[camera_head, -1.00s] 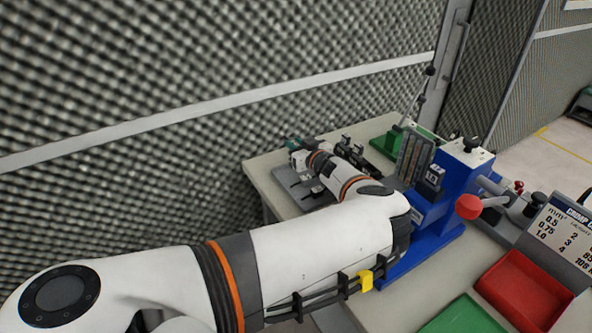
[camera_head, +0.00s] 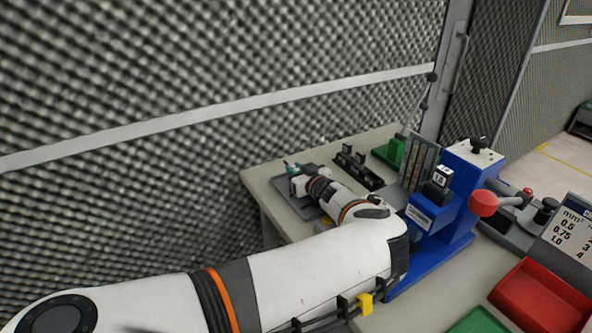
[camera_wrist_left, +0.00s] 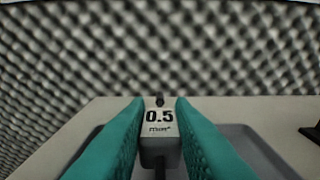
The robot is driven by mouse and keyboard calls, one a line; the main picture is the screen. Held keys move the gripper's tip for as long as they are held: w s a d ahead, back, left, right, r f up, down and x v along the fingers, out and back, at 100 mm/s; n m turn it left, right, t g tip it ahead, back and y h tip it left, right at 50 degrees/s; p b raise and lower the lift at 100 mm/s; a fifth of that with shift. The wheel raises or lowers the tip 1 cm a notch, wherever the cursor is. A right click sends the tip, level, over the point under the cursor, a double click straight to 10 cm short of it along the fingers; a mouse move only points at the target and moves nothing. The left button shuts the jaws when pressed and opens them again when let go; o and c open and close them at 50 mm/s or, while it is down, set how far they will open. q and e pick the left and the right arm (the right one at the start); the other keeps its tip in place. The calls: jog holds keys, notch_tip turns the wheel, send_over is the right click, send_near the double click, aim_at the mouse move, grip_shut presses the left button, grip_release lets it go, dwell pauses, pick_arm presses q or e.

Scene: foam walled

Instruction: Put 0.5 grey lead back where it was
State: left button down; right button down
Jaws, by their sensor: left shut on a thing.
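A small grey block marked 0.5 mm² (camera_wrist_left: 160,148) is between the teal fingers of my left gripper in the left wrist view. My left gripper (camera_wrist_left: 160,112) is shut on it, with a finger on each side. A small dark tip shows above its label. In the head view my left gripper (camera_head: 291,166) is over the grey tray (camera_head: 303,207) at the far left of the table, and the block is too small to make out. No separate lead can be told apart from the block. My right gripper is not in view.
Right of the gripper stands a black rack (camera_head: 358,171) with small dark blocks. A blue press (camera_head: 459,205) with a red knob (camera_head: 483,204) and a 1.0 block stands near my forearm. A red tray (camera_head: 545,294) is nearer. A foam wall is behind.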

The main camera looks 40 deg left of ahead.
pick_arm(q)
jog(key=shift+f, duration=0.35)
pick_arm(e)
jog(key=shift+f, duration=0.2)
pick_arm(q)
jog(key=c, duration=1.3)
grip_release()
jog(key=shift+f, duration=0.1)
jog(key=shift+o, duration=0.2)
